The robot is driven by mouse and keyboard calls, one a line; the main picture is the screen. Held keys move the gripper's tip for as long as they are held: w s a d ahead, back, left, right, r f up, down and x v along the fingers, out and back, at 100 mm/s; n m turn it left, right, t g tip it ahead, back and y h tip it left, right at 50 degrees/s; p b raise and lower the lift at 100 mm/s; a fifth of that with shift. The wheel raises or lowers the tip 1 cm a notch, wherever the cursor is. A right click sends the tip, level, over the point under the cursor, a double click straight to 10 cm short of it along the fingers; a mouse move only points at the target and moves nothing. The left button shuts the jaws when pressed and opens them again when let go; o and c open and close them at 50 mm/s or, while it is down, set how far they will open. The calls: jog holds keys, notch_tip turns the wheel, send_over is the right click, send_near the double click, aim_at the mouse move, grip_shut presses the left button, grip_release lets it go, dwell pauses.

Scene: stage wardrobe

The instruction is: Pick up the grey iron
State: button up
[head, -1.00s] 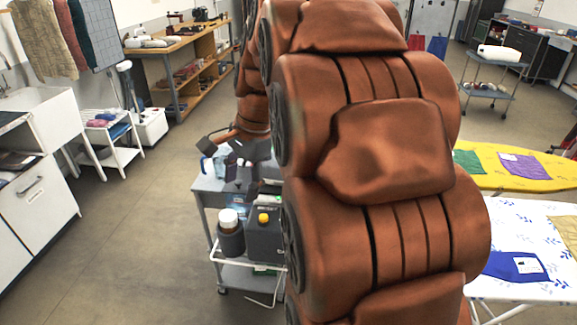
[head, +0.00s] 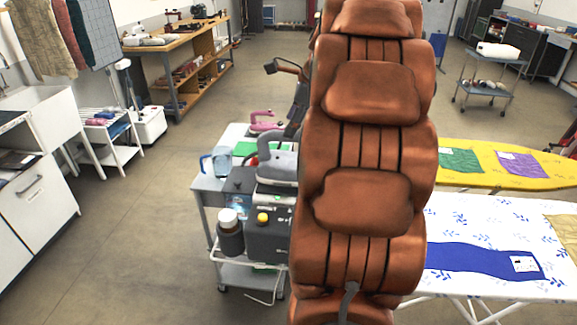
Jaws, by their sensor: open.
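The grey iron (head: 277,162) stands on a boxy dark and grey base on the grey trolley (head: 208,184), left of my arm. Its right end is partly hidden by my arm. My gripper (head: 284,72) shows only in part beyond the trolley, up and behind the iron in the picture. One dark finger sticks out to the left, and the rest is hidden behind my orange-brown arm. It is open and apart from the iron, with nothing seen in it.
On the trolley are a pink iron (head: 264,122), a clear jug (head: 221,160) and a brown bottle with a white cap (head: 230,232) in a side holder. A white ironing board (head: 480,230) and a yellow one (head: 470,178) stand right. Floor at left is clear.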

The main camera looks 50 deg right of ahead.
jog(key=shift+p+x, duration=0.6)
jog(key=shift+x, duration=0.4)
jog(key=shift+p+x, duration=0.45)
jog(key=shift+x, duration=1.25)
jog(key=shift+w+a+r, duration=0.1)
grip_shut()
